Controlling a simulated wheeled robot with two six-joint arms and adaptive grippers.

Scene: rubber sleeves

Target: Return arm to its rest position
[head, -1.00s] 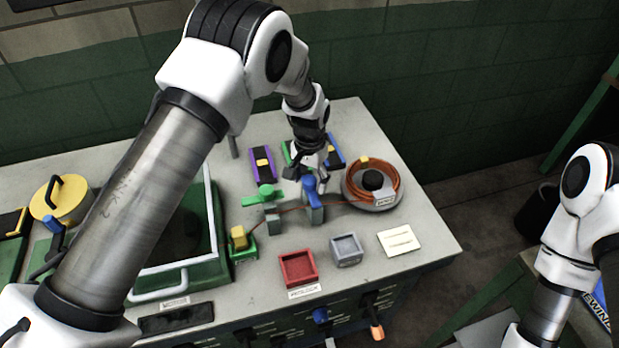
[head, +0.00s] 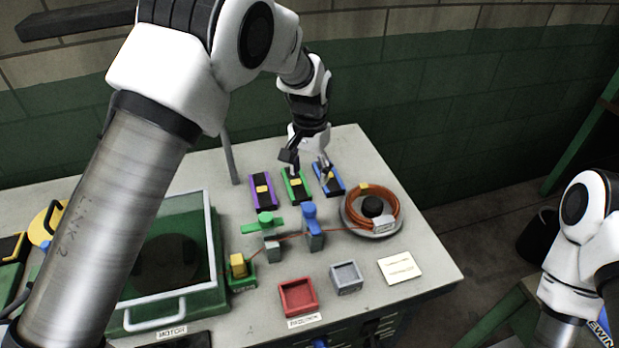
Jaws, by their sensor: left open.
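My left gripper (head: 309,166) is open and empty at the back of the bench. Its fingers hang over or just behind the green block (head: 294,189) and the blue block (head: 333,186); I cannot tell whether they touch. My left arm reaches in from the left, across the front of the view. My right arm (head: 575,250) stands at the right edge, away from the bench, and its gripper is out of view.
The bench carries a green clear-lidded box (head: 212,240), a purple block (head: 263,196), green (head: 265,219) and blue (head: 311,212) clamps with an orange cord, a cord coil (head: 348,216), a red tray (head: 312,308) and a grey tray (head: 346,288).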

